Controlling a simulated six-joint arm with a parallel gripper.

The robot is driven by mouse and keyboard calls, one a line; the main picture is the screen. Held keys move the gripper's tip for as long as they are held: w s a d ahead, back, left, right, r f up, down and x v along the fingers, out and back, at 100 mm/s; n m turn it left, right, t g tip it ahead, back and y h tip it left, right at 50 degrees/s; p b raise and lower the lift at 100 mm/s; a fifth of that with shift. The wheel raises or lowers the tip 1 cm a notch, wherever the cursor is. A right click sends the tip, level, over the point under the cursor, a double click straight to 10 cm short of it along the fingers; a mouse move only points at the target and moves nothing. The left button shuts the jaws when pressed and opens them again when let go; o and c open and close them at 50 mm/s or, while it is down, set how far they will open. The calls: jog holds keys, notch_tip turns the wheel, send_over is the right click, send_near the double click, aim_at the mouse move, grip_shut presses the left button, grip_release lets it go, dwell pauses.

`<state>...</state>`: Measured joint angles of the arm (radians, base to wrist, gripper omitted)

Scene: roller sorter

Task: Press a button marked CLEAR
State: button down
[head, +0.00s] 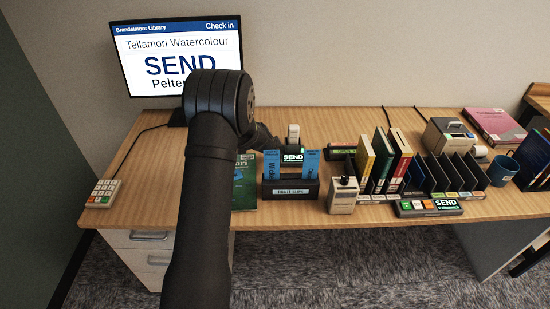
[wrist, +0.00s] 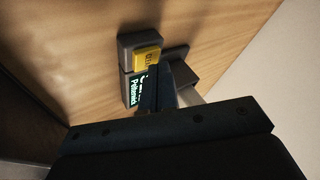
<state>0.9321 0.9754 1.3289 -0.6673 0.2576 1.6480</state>
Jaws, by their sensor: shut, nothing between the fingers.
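In the wrist view, a yellow button (wrist: 148,57) with partly hidden dark lettering sits on a small dark unit (wrist: 128,44); I cannot read the whole word. Beside it is a lit display (wrist: 133,91) with a name on it. My gripper (wrist: 164,86) is shut and empty, its tips over or beside the display, close to the button; contact cannot be told. In the head view my arm covers most of the gripper. A front console (head: 430,208) has several coloured buttons and a display reading SEND; its small labels are not readable.
A slip holder (head: 290,191) with blue slips and a grey device (head: 342,194) stand near the front edge. Upright books (head: 382,160) and dark dividers fill the right. A keypad (head: 103,192) lies far left. A monitor (head: 150,62) reading SEND stands behind. The desk's left part is clear.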

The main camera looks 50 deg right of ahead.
jog(key=shift+f, duration=0.45)
dwell(0.6)
jog(key=shift+r, duration=0.85)
jog(key=shift+r, duration=0.1)
jog(key=shift+r, duration=2.45)
notch_tip(320, 180, up, 4)
jog(key=shift+f, duration=0.1)
jog(key=shift+f, duration=0.1)
